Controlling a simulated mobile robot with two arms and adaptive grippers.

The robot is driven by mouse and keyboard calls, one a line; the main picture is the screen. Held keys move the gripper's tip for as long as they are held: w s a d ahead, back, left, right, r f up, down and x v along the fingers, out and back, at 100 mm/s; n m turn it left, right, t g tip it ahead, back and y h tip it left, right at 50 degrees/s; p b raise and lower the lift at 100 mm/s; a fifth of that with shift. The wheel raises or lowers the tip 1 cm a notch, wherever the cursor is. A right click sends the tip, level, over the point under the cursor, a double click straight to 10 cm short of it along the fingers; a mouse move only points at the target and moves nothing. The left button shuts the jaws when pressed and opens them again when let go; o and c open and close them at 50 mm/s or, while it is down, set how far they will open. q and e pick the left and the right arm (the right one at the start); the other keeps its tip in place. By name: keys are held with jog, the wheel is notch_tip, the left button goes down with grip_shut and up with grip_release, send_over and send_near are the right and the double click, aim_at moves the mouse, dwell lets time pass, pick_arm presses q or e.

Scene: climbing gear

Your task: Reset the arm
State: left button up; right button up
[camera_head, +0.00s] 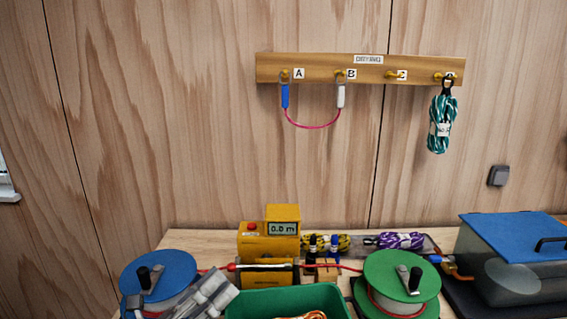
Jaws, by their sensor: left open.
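My left gripper (212,290) is at the bottom of the head view, left of centre. Its grey fingers point up and to the right and are open, and I see nothing held in them. It is in front of the table, between the blue-topped reel (172,268) and the green bin (262,299), and hides part of that area. Whether it touches either cannot be told. My right gripper is not in view.
A yellow meter (268,246) reading 0.0 m stands behind the bin. A green-topped reel (390,272) and a blue-lidded container (512,228) stand to the right. On the wall rack (320,69) hang a red cord (315,127) and a teal rope bundle (441,122).

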pick_arm(q)
jog(key=w+a+f+n+t+y, duration=0.1)
jog(key=a+f+n+t+y, duration=0.15)
jog(key=a+n+y, duration=0.55)
jog(key=w+a+f+n+t+y, duration=0.1)
jog(key=a+f+n+t+y, duration=0.15)
jog(key=n+y, duration=0.65)
jog(key=s+a+f+n+g+y, duration=0.25)
jog(key=a+f+n+g, duration=0.2)
jog(key=f+n, duration=0.6)
jog(key=s+d+f+n+g+h, duration=0.1)
jog(key=s+d+f+n+g, duration=0.25)
jog(key=s+f+g, duration=0.55)
jog(key=s+d+f+n+g+h, duration=0.25)
jog(key=s+f+n+g, duration=0.35)
jog(key=s, duration=0.8)
notch_tip(320, 180, down, 28)
jog(key=s+m+t, duration=0.1)
jog(key=s+m, duration=0.1)
jog(key=s+a+f+y, duration=0.1)
jog(key=s+a+f, duration=0.2)
jog(key=s+f, duration=1.1)
jog(key=shift+s+f+g, duration=0.3)
jog(key=shift+s+g, duration=0.15)
jog(key=shift+s, duration=0.45)
